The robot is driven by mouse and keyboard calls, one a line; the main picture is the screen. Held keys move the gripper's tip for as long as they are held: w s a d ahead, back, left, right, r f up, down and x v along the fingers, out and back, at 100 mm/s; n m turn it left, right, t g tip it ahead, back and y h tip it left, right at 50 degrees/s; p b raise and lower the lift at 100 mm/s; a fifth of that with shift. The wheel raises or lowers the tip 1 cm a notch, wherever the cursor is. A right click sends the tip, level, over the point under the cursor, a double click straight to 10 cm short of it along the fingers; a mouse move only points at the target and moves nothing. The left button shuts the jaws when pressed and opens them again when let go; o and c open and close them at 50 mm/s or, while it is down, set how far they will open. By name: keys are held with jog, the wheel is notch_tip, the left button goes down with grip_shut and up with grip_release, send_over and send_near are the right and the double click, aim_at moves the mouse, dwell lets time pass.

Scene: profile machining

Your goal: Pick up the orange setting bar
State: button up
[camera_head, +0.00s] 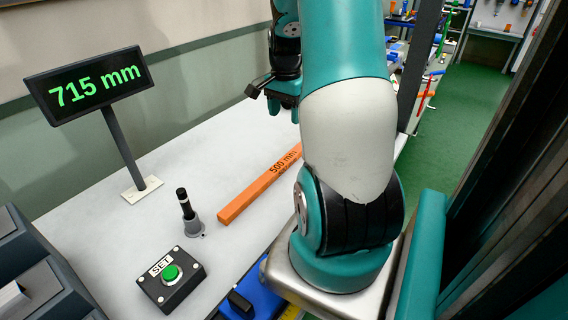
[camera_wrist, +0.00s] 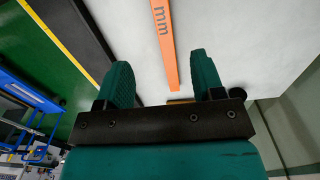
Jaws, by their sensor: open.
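The orange setting bar (camera_head: 262,181) lies flat on the light grey bench top, with "500 mm" printed on it. Its right end is hidden behind my arm in the head view. In the wrist view, part of the bar (camera_wrist: 164,40) shows ahead of my gripper (camera_wrist: 162,80), running between the directions of its two teal fingers. My gripper is open and empty. In the head view my gripper (camera_head: 270,95) is above the far side of the bench, apart from the bar.
A display reading "715 mm" (camera_head: 97,87) stands at the left of the bench (camera_head: 165,225). A black-topped grey post (camera_head: 188,215) and a SET button box (camera_head: 171,278) stand near the bar's near end.

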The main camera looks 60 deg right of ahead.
send_over(284, 161)
jog(key=f, duration=0.9)
jog(key=shift+d+f+p, duration=0.25)
jog(key=shift+d+p, duration=0.05)
jog(key=shift+d, duration=0.05)
jog(key=shift+a+f+p, duration=0.15)
jog(key=shift+f+p, duration=0.15)
jog(key=shift+f, duration=1.1)
jog(key=shift+a+f+p, duration=0.15)
jog(key=shift+f+p, duration=0.15)
jog(key=shift+f, duration=1.05)
grip_shut()
